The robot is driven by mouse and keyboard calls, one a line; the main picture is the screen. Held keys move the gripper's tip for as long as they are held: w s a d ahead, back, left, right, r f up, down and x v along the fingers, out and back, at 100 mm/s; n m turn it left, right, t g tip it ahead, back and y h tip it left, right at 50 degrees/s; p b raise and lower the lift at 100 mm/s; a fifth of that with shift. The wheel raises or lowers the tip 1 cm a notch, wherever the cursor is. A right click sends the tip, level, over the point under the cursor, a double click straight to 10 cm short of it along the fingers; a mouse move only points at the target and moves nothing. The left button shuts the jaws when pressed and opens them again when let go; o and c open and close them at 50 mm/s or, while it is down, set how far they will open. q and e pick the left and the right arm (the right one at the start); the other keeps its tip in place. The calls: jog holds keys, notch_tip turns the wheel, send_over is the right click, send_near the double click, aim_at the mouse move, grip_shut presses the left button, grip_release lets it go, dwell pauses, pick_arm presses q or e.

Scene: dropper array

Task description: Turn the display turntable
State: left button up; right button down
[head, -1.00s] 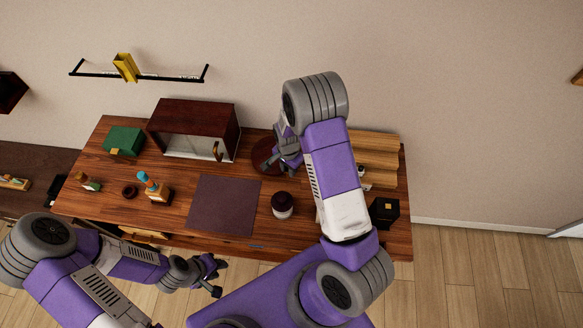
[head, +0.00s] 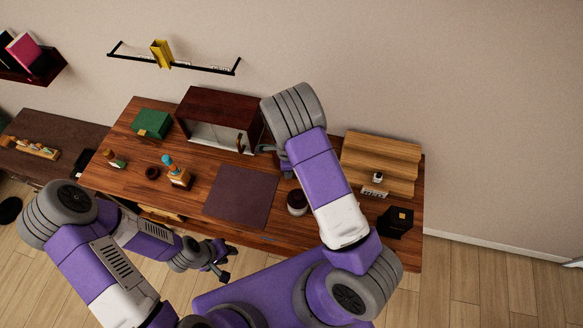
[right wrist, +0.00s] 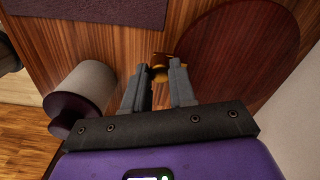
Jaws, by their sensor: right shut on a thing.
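The turntable is a dark red-brown round disc (right wrist: 240,55) on the wooden desk in the right wrist view. In the head view my right arm hides it. A small golden knob (right wrist: 159,61) shows at the disc's left edge. My right gripper (right wrist: 158,84) has its two grey fingers on either side of the knob and is shut on it. In the head view this gripper is mostly hidden behind its own arm. My left gripper (head: 225,263) is open and empty in front of the desk's front edge.
A white jar with a dark lid (head: 297,203) stands close to my right arm. A dark mat (head: 240,197) lies mid-desk. A dark red cabinet (head: 222,101), a green box (head: 151,122), a stepped wooden rack (head: 382,150) and a black box (head: 396,222) surround it.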

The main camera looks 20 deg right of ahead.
jog(key=shift+w+a, duration=0.1)
dwell(0.4)
jog(key=c, duration=0.9)
grip_release()
jog(key=shift+r, duration=0.1)
notch_tip(320, 180, up, 7)
jog(key=shift+r, duration=0.2)
